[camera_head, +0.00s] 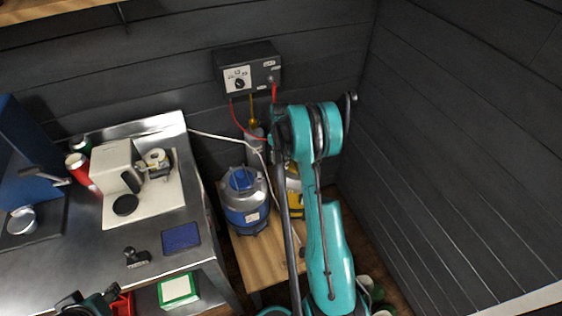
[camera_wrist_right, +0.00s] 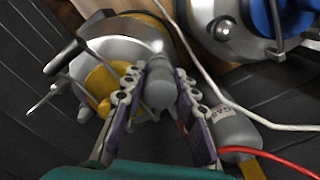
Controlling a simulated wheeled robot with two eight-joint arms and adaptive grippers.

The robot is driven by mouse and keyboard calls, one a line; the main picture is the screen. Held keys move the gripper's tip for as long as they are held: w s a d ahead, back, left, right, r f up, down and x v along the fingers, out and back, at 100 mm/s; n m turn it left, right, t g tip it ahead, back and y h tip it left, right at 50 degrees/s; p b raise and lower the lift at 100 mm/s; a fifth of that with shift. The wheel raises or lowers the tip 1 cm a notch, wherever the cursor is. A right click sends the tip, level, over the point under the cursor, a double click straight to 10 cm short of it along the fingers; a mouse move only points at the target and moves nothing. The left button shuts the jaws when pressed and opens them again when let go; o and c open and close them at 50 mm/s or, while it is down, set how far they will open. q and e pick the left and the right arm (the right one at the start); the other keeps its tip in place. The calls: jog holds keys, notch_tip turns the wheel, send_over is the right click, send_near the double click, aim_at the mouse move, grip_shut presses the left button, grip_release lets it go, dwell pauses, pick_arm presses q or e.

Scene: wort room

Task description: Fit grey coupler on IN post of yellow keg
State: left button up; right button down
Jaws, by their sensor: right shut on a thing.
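The yellow keg (camera_head: 295,203) stands on a low wooden stand, mostly hidden behind my right arm in the head view. In the right wrist view its silver top and yellow band (camera_wrist_right: 103,79) show beyond the fingers. My right gripper (camera_wrist_right: 159,82) is shut on the grey coupler (camera_wrist_right: 160,92), which is in front of the keg's top near its rim. The coupler's far end and the IN post are hidden, so I cannot tell whether they touch. My left gripper (camera_head: 92,302) shows partly at the bottom left edge of the head view; its fingertips are unclear.
A blue keg (camera_head: 245,205) stands close left of the yellow one. A grey cylinder marked GAS (camera_wrist_right: 236,134) is beside my right fingers. A white line (camera_wrist_right: 212,88) and red hose cross nearby. A control box (camera_head: 247,72) is on the wall. A steel bench (camera_head: 70,262) is at left.

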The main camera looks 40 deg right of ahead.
jog(key=shift+f+b, duration=0.5)
jog(key=shift+b, duration=0.15)
dwell(0.8)
jog(key=c, duration=1.1)
grip_release()
jog(key=o, duration=0.6)
jog(key=shift+r, duration=0.15)
jog(key=shift+r+p, duration=1.9)
jog(key=shift+r, duration=1.5)
